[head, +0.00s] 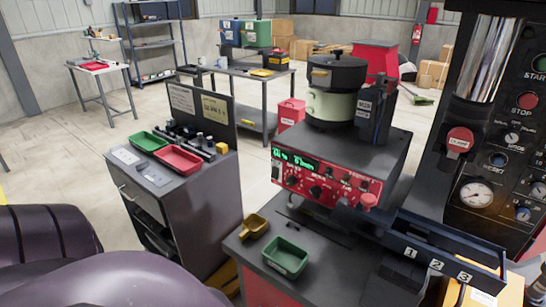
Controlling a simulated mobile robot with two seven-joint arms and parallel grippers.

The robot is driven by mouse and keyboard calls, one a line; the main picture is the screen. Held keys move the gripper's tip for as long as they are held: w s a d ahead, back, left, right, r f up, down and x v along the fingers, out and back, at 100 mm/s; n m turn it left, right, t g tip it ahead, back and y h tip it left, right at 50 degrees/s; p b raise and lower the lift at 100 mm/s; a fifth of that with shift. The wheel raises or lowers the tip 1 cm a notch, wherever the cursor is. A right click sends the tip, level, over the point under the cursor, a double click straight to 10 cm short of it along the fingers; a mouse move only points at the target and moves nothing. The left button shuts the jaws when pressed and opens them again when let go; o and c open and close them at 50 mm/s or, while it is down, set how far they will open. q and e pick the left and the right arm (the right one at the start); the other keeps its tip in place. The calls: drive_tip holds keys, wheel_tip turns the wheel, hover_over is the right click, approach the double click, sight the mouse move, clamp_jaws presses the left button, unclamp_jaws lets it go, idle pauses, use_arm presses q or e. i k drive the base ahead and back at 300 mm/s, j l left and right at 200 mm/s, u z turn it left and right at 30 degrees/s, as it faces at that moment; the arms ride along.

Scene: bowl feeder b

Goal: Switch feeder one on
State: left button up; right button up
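A bowl feeder stands on the dark bench at right of centre in the head view: a black bowl (337,72) on a pale green drum (331,105). Its red control panel (325,186) faces me, with a lit green display (295,160), small knobs and switches. A dark rocker-like switch (276,171) is at the panel's left end; its position is too small to tell. A red round button (369,200) is at the lower right. Neither gripper shows; only dark rounded parts of mine fill the lower left.
A dark chute (440,250) numbered 1, 2, 3 lies right of the panel. A green tray (285,257) and yellow scoop (255,226) sit on the bench before it. A cart (190,200) with trays stands left; a press with gauges (476,194) stands right.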

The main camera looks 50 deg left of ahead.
sight(275, 169)
drive_tip(key=u, duration=1.5)
